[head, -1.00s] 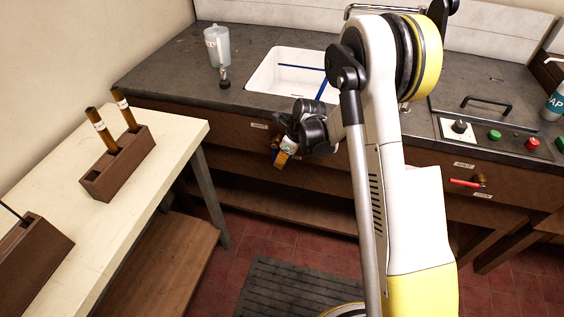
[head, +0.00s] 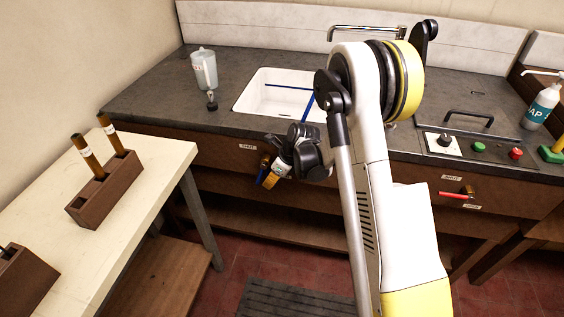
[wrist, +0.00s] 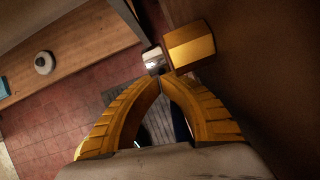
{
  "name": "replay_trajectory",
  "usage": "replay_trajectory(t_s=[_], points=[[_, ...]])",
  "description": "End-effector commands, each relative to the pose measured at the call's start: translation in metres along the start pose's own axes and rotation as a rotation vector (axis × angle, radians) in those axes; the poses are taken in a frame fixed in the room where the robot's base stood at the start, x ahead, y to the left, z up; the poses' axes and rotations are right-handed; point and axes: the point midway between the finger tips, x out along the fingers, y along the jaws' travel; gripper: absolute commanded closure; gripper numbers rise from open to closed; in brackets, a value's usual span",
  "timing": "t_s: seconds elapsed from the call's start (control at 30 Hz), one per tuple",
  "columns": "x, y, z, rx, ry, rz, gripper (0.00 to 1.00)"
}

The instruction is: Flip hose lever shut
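A blue lever (head: 261,176) hangs tilted down and to the left from a brass valve (head: 264,161) on the wooden front below the sink, under a label reading SHUT (head: 247,147). My gripper (head: 270,183) is right in front of it and to its right, hiding part of the valve. In the wrist view, my yellow fingers (wrist: 160,80) meet at the tips with nothing seen between them. A brass block (wrist: 190,46) and a small silver part (wrist: 154,60) lie just beyond the tips; I cannot tell whether they touch. The blue lever is not clear there.
A red lever (head: 452,194) on another brass valve lies nearly level at the right. The sink (head: 245,100) and a clear jug (head: 205,70) are above on the counter. A cream table (head: 150,185) with a wooden tube rack (head: 90,208) stands at left. Floor between is open.

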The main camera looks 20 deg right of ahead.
Motion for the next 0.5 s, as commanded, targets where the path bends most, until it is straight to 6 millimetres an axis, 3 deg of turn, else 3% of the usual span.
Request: replay_trajectory(t_s=[0.1,0.5], points=[[-0.008,0.0,-0.005,-0.013,0.156,-0.03,1.0],[-0.094,0.001,0.007,-0.005,0.152,-0.031,1.0]])
